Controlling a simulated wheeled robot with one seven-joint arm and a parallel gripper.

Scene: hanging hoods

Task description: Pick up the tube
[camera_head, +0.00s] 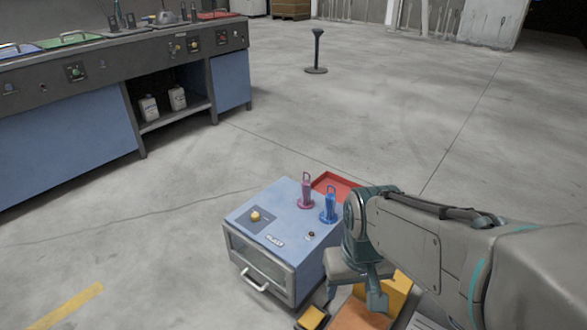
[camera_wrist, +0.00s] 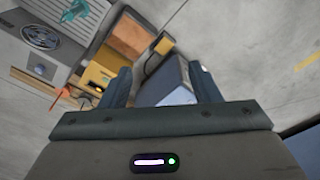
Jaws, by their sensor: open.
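No plain tube is certain in view. A pink upright piece (camera_head: 306,193) and a blue upright piece (camera_head: 329,207), each with a loop on top, stand on a low blue cabinet (camera_head: 255,212); I cannot tell whether either is the tube. My gripper (camera_head: 374,298) hangs to the right of the cabinet, above yellow and orange boxes, apart from both upright pieces. In the wrist view my gripper (camera_wrist: 162,76) shows two spread fingers with nothing held between them. A blue-grey boxy surface (camera_wrist: 172,88) lies beyond the fingers.
A yellow box (camera_head: 397,290) sits by my gripper; the wrist view also shows a grey vented device (camera_wrist: 42,36). A long blue workbench (camera_head: 65,130) stands at the left. A black post (camera_head: 317,50) stands on open floor.

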